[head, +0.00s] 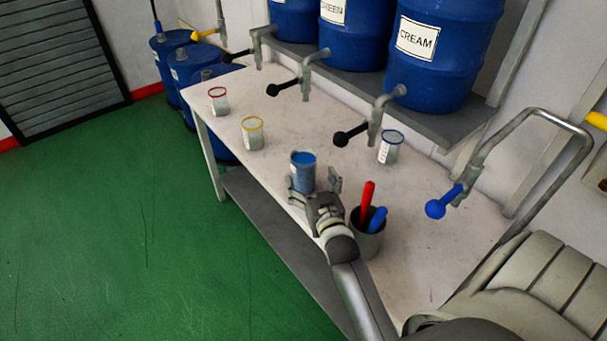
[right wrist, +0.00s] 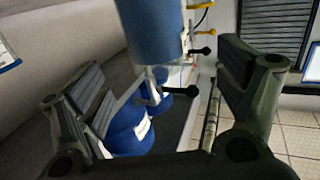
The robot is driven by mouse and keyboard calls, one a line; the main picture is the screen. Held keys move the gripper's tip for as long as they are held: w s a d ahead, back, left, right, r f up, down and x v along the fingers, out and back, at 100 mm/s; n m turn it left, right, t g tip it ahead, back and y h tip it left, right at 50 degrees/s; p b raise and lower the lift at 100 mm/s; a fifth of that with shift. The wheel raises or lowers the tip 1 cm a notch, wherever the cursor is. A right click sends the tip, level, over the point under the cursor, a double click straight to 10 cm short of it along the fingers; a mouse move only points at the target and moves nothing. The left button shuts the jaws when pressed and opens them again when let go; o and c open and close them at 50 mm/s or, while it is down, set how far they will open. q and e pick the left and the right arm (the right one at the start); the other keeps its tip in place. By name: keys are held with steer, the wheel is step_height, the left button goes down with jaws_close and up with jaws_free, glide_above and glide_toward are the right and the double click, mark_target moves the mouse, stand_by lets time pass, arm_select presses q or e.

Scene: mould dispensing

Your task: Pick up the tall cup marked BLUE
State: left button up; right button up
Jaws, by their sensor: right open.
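A tall cup with blue contents (head: 303,174) stands on the white table near its front edge, with a pale label whose writing is too small to read. My right gripper (head: 316,187) is open, its fingers on either side of the cup's lower part; I cannot tell whether they touch it. A shorter clear cup with a blue rim (head: 389,149) and a label stands further back. My left gripper is not in view.
A dark pot (head: 368,240) holding a red and a blue handle stands close beside my right gripper. Red-rimmed (head: 218,101) and yellow-rimmed (head: 253,133) cups stand to the left. Taps with black handles (head: 350,135) overhang the table (head: 440,195). Blue barrels (head: 430,60) stand above.

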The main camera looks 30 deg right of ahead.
mark_target(307, 168)
steer(key=shift+w+d+r, duration=0.2)
steer(key=shift+w+r, duration=0.05)
steer(key=shift+r, duration=0.05)
steer(key=shift+w+d, duration=0.15)
steer(key=shift+w, duration=0.2)
steer(key=p+x, duration=0.1)
steer(key=x, duration=0.4)
steer(key=shift+w+r, duration=0.15)
steer(key=shift+w, duration=0.05)
steer(key=shift+w+d, duration=0.2)
steer(key=shift+w, duration=0.4)
steer(key=shift+s, duration=0.1)
steer(key=c, duration=1.9)
jaws_close()
steer(key=shift+r+p, duration=0.2)
steer(key=shift+p, duration=0.1)
